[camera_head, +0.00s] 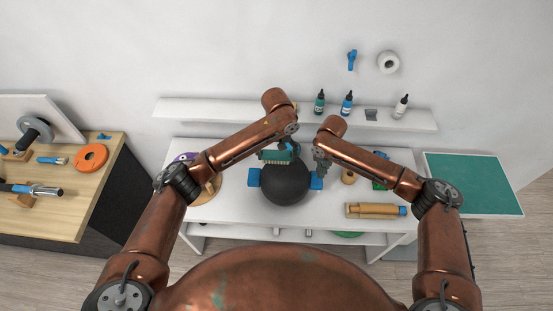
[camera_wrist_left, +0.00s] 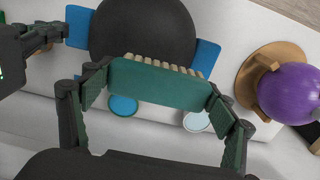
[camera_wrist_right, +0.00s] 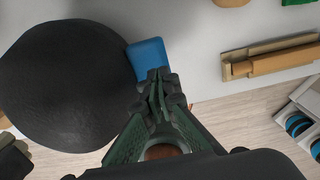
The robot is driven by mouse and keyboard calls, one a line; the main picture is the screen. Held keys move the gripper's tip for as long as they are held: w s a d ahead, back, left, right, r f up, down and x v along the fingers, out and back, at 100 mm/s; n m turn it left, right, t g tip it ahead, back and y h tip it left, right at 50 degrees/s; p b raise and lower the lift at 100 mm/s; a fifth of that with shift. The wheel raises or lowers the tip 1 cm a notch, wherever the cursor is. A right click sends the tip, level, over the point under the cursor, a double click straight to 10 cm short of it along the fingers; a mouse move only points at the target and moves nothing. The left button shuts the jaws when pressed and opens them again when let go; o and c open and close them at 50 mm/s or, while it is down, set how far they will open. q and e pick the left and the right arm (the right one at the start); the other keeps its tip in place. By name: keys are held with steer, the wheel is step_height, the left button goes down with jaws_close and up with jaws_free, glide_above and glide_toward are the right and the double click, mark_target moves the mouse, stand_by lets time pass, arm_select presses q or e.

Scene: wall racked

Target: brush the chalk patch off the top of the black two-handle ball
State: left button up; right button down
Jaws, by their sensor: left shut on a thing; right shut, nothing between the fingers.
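The black ball (camera_head: 285,185) sits on the white table with a blue handle on its left (camera_head: 254,177) and on its right (camera_head: 316,180). I cannot make out a chalk patch on it in any view. My left gripper (camera_head: 276,150) is shut on a green brush (camera_wrist_left: 160,85) with pale bristles, at the far upper edge of the ball; whether the bristles touch it I cannot tell. My right gripper (camera_head: 321,163) is shut and empty at the right blue handle, which also shows in the right wrist view (camera_wrist_right: 147,55); contact is unclear.
A purple ball (camera_wrist_left: 290,93) on a wooden stand is left of the black ball. A wooden roller in a tray (camera_head: 372,211) lies at the right front. Bottles (camera_head: 347,104) stand on the wall shelf (camera_head: 230,109) behind. A wooden bench (camera_head: 65,205) is at far left.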

arm_select(q)
steer(key=shift+r, duration=0.8)
step_height(320, 180, up, 6)
steer(key=p, duration=0.6)
arm_select(e)
step_height(320, 180, up, 6)
arm_select(q)
steer(key=r+p, duration=0.2)
steer(key=shift+p, duration=0.4)
steer(key=shift+r, duration=0.5)
arm_select(e)
step_height(320, 180, up, 14)
steer(key=shift+r, duration=0.2)
